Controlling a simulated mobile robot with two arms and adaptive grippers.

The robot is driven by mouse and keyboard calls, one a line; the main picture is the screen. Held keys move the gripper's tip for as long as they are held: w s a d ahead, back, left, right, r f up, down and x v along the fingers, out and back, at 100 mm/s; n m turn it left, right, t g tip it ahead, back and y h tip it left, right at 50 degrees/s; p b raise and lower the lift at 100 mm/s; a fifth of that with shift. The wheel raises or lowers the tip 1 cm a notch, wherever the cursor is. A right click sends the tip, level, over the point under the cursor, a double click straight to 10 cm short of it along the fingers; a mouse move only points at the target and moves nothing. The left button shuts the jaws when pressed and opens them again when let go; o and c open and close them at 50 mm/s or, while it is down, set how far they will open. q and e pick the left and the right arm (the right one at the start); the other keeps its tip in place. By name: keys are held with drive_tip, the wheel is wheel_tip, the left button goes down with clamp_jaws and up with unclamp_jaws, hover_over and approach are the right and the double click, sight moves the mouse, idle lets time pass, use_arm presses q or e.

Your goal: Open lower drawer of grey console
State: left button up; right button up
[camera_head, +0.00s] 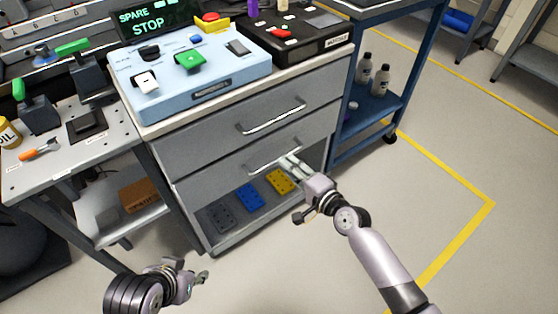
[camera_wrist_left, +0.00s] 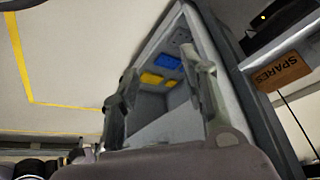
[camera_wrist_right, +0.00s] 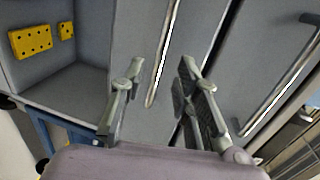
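The grey console (camera_head: 182,146) has an upper drawer (camera_head: 232,125) and a lower drawer (camera_head: 222,179), both looking shut. The lower drawer's bar handle (camera_head: 262,159) runs across its front; it also shows in the right wrist view (camera_wrist_right: 164,50). My right gripper (camera_head: 291,165) is open at the right part of this handle. In the right wrist view the handle lies between the spread fingers (camera_wrist_right: 157,80), apart from both; how deep it sits between them I cannot tell. My left gripper (camera_head: 203,275) is open and empty, low in front of the console.
Below the drawers is an open bay with grey, blue (camera_head: 250,197) and yellow (camera_head: 281,181) blocks. A blue cart (camera_head: 385,105) with bottles stands right of the console. A side table (camera_head: 72,150) stands left. The floor in front and right is clear.

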sight(279, 158)
drive_tip(key=b+x, duration=0.1)
drive_tip(key=x, duration=0.4)
drive_tip(key=shift+w+a+f, duration=0.1)
drive_tip(key=shift+w, duration=0.1)
use_arm(q)
drive_tip(key=w+d+r+t+h, duration=0.1)
drive_tip(key=w+d+r+t, duration=0.1)
drive_tip(key=w, duration=0.5)
drive_tip(key=shift+w+d+r+t, duration=0.15)
drive_tip(key=shift+d+r+t, duration=0.1)
drive_tip(key=shift+r+t, duration=0.75)
use_arm(e)
drive_tip(key=shift+w+a, duration=0.2)
drive_tip(key=shift+w, duration=0.05)
use_arm(q)
drive_tip(key=shift+f, duration=0.15)
use_arm(e)
drive_tip(key=shift+c, duration=0.5)
clamp_jaws()
